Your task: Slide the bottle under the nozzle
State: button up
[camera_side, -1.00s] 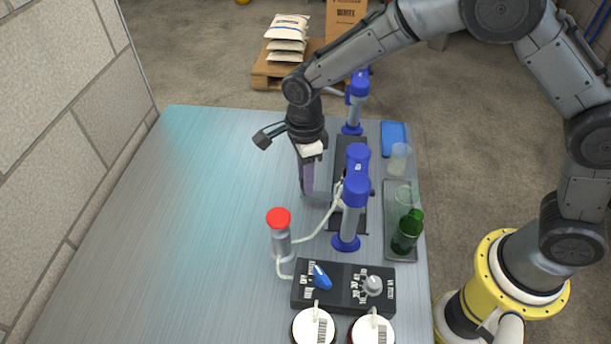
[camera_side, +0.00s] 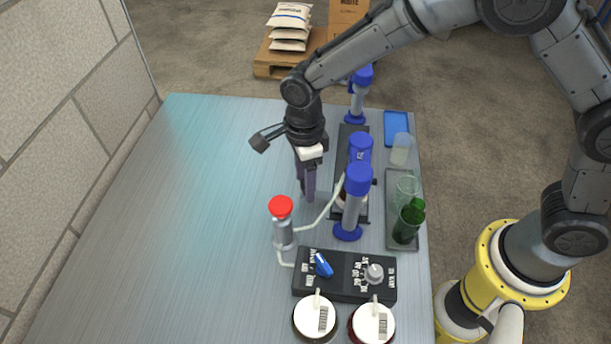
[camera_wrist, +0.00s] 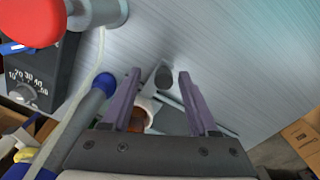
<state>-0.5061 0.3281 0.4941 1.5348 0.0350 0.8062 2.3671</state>
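My gripper (camera_side: 308,196) points down over the table, left of the dark plate (camera_side: 351,143) where the blue-headed nozzle stands are. In the wrist view my gripper (camera_wrist: 158,75) has its two purple fingers apart, with nothing clamped. A small brown thing with a white rim (camera_wrist: 140,113) shows partly between the fingers, nearer the left one; I cannot tell if it is a bottle. A blue-capped nozzle head (camera_side: 360,148) and a nearer one (camera_side: 357,180) hide part of the plate. A green bottle (camera_side: 407,224) stands upright on a grey tray (camera_side: 401,247) at the right, apart from my gripper.
A red-capped cylinder (camera_side: 282,226) with a pale hose stands close in front of my gripper. A control box (camera_side: 345,290) with a blue lever and two white-lidded jars (camera_side: 316,319) lie nearer. Clear glasses (camera_side: 401,150) stand behind the green bottle. The left table is clear.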

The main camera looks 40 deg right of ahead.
notch_tip(320, 180, up, 14)
jog(key=shift+w+d, duration=0.15)
jog(key=shift+w, duration=0.1)
dwell(0.5)
jog(key=shift+f, duration=0.1)
